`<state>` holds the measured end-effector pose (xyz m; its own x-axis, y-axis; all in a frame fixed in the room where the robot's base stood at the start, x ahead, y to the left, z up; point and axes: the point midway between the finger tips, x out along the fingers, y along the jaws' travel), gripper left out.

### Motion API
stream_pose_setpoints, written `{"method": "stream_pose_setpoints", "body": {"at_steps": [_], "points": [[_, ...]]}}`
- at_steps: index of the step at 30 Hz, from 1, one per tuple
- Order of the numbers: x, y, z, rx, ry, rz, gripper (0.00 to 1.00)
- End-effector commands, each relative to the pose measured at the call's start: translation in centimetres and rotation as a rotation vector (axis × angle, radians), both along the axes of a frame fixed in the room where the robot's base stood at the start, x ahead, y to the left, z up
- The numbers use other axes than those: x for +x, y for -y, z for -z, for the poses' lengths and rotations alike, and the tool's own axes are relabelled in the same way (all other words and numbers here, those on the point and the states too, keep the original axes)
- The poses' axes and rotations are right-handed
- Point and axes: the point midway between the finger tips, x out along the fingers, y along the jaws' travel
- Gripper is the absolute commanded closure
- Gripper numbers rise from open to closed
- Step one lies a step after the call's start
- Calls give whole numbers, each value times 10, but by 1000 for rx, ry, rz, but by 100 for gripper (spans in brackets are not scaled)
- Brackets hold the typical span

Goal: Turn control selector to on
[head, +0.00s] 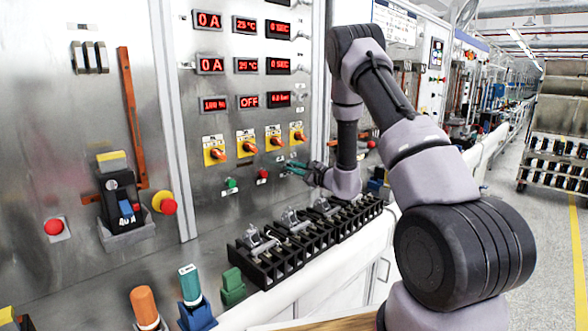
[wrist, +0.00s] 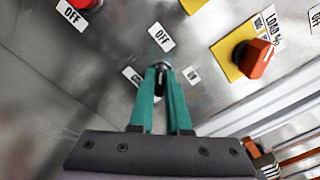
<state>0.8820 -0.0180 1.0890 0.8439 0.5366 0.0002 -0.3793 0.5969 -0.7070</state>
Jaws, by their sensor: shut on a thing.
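The control selector (wrist: 158,65) is a small dark knob on the metal panel in the wrist view. An OFF label (wrist: 161,37) sits above it, and smaller labels flank it, the right one partly readable as ON. My gripper (wrist: 160,72) has its teal fingers closed together on the knob, hiding most of it, so I cannot tell its exact angle. In the head view my gripper (head: 292,168) reaches the panel right of the red button; the selector is too small to make out there.
A red button (wrist: 80,3) is at upper left in the wrist view. An orange rotary switch (wrist: 255,58) on a yellow plate is at upper right. In the head view, a row of black terminal blocks (head: 265,274) stands on the ledge below. A green button (head: 231,183) is further left.

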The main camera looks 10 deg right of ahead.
Motion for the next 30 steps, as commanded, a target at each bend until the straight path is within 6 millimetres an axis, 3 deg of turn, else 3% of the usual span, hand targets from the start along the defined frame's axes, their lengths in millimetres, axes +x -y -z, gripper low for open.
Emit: {"method": "stream_pose_setpoints", "body": {"at_steps": [11,30], "points": [[0,1,0,84,-54,1,100],[1,3,0,565,-360,1,100]]}}
